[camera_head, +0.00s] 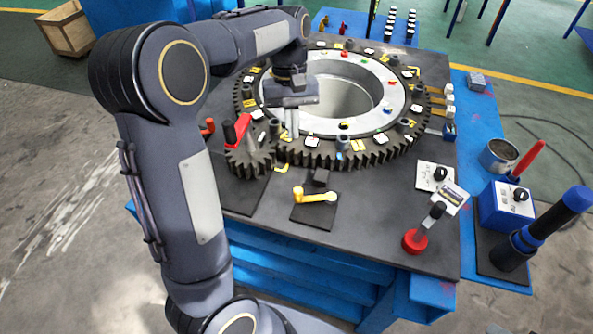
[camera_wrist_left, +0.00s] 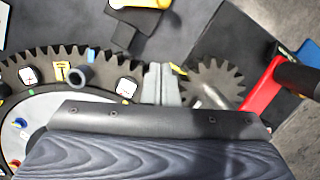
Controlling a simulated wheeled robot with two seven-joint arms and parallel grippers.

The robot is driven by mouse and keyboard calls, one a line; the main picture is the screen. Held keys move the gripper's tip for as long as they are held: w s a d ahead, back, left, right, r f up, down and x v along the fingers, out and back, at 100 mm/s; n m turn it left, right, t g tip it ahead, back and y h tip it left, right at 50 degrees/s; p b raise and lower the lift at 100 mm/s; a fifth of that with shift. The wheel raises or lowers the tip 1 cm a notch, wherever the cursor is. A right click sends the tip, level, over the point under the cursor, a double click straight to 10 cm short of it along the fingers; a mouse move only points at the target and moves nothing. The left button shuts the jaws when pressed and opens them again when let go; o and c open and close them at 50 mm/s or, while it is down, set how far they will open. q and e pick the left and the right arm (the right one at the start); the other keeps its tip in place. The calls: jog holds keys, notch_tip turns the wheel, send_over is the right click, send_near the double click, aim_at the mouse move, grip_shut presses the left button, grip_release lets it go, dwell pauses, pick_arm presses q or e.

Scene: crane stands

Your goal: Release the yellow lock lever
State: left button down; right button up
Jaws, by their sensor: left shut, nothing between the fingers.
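The yellow lock lever (camera_head: 315,196) lies on a dark square plate in front of the large gear ring, with a raised knob at its left end. In the left wrist view, part of the yellow lever (camera_wrist_left: 147,4) shows at the top edge, cut off. My left gripper (camera_head: 291,125) points down over the near left part of the gear ring, behind and apart from the lever. Its fingers (camera_wrist_left: 161,78) are shut and empty. My right gripper is not in view.
The toothed gear ring (camera_head: 378,150) fills the table's middle. A small pinion (camera_head: 250,158) with a red-armed crank (camera_head: 238,131) stands left of the fingers. A red-based lever (camera_head: 415,240) stands front right. A blue control box (camera_head: 507,205) is farther right. Bare tabletop lies around the yellow lever.

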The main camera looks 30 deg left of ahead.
pick_arm(q)
jog(key=shift+w+f, duration=0.1)
jog(key=shift+f, duration=0.05)
jog(key=x, duration=0.8)
jog(key=shift+f, duration=0.35)
jog(key=s+d, duration=0.2)
jog(key=shift+s+f+p, duration=0.3)
jog(key=shift+s+f, duration=0.05)
jog(key=shift+f, duration=0.05)
jog(key=shift+s+d+f, duration=0.1)
jog(key=shift+s+d, duration=0.3)
